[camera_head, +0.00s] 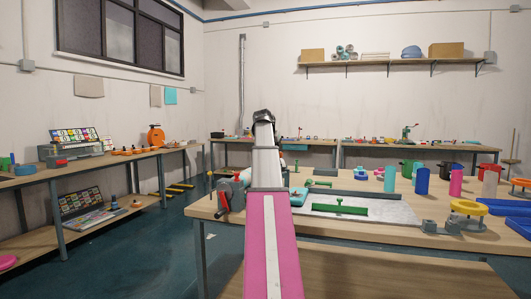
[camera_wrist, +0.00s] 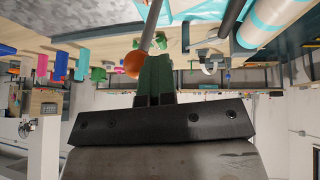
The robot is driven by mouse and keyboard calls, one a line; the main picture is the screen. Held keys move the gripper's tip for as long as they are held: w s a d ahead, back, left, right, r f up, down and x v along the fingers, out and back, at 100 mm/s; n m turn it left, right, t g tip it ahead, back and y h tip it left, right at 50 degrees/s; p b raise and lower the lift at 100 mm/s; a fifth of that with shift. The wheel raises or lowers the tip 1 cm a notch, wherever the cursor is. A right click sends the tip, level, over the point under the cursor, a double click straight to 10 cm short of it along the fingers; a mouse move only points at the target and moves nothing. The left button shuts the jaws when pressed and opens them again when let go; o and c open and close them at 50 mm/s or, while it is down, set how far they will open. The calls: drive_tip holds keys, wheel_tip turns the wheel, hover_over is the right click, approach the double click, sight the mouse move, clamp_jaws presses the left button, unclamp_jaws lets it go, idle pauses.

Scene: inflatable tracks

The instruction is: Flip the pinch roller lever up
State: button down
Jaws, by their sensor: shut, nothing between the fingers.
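In the wrist view a grey metal lever rod (camera_wrist: 151,27) comes down from the top edge and ends in an orange ball knob (camera_wrist: 134,63). It looks like the pinch roller lever. My gripper (camera_wrist: 155,62) shows as dark green fingers shut together with nothing between them. The knob is just left of the fingertips, and the rod passes close beyond them; I cannot tell whether they touch. A white and teal cylinder (camera_wrist: 272,22) is at the upper right. In the head view my arm hides the gripper and lever. A grey machine with red parts (camera_head: 233,190) shows left of the arm.
Several coloured cylinders, a yellow ring stand (camera_head: 468,207) and blue parts stand at right. A side bench (camera_head: 100,162) runs along the left wall, with open floor between.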

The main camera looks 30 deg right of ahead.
drive_tip(key=s+d+f+t+y, duration=0.1)
drive_tip(key=s+d, duration=0.3)
drive_tip(key=shift+s+f+m+t, duration=0.3)
drive_tip(key=shift+s, duration=0.05)
drive_tip(key=shift+s+f, duration=0.1)
idle(0.3)
drive_tip(key=s+a+r, duration=0.1)
drive_tip(key=a+r, duration=0.5)
drive_tip(key=r, duration=0.4)
drive_tip(key=shift+a+r, duration=0.15)
drive_tip(key=shift+r, duration=0.2)
